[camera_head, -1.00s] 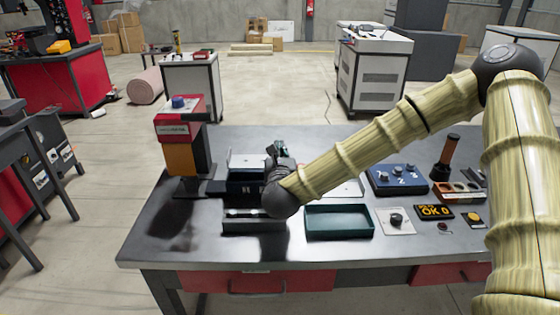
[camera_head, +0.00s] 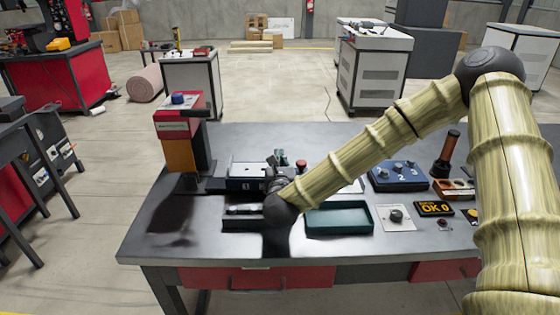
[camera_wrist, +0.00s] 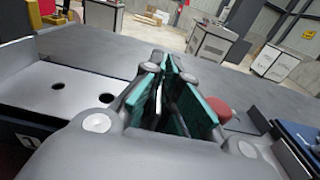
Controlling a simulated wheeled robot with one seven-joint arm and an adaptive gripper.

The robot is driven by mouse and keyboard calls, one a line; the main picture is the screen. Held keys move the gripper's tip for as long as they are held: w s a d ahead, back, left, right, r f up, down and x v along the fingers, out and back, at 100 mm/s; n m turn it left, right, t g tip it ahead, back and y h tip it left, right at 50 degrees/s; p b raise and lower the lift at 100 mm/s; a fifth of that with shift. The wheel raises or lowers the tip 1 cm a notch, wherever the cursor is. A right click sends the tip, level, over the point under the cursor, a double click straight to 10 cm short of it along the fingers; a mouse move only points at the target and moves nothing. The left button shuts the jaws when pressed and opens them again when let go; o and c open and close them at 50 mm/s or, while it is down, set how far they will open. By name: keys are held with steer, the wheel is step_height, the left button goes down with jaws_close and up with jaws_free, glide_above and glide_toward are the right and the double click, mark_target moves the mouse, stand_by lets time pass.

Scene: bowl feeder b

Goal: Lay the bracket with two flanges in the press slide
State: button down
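My gripper (camera_head: 279,157) is above the table's middle, fingers pointing away from me. Teal-padded fingers also show in the wrist view (camera_wrist: 168,85), close together with a narrow gap. A thin pale sliver shows between them; I cannot tell whether it is a held part. The press (camera_head: 180,135), red on top with an orange front, stands at the left of the table. A pale plate with two holes (camera_wrist: 85,75) lies left of the fingers, on a dark numbered block (camera_head: 245,185). I cannot make out the two-flange bracket or identify the press slide surely.
A dark tray (camera_head: 243,222) is at the front, partly hidden by my wrist. A green tray (camera_head: 338,229) beside it looks empty. A red knob (camera_head: 301,165) is right of the fingers. A blue panel (camera_head: 398,186) and an OK display (camera_head: 434,209) are further right. The front left table is clear.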

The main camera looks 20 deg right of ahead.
steer(key=shift+f+b, duration=0.3)
steer(key=shift+b, duration=0.05)
steer(key=c, duration=1.6)
jaws_free()
steer(key=shift+c, duration=0.2)
steer(key=shift+r, duration=0.1)
steer(key=shift+r+p, duration=0.7)
steer(key=shift+p, duration=0.3)
steer(key=b+v, duration=0.2)
steer(key=v, duration=1)
steer(key=shift+f, duration=0.2)
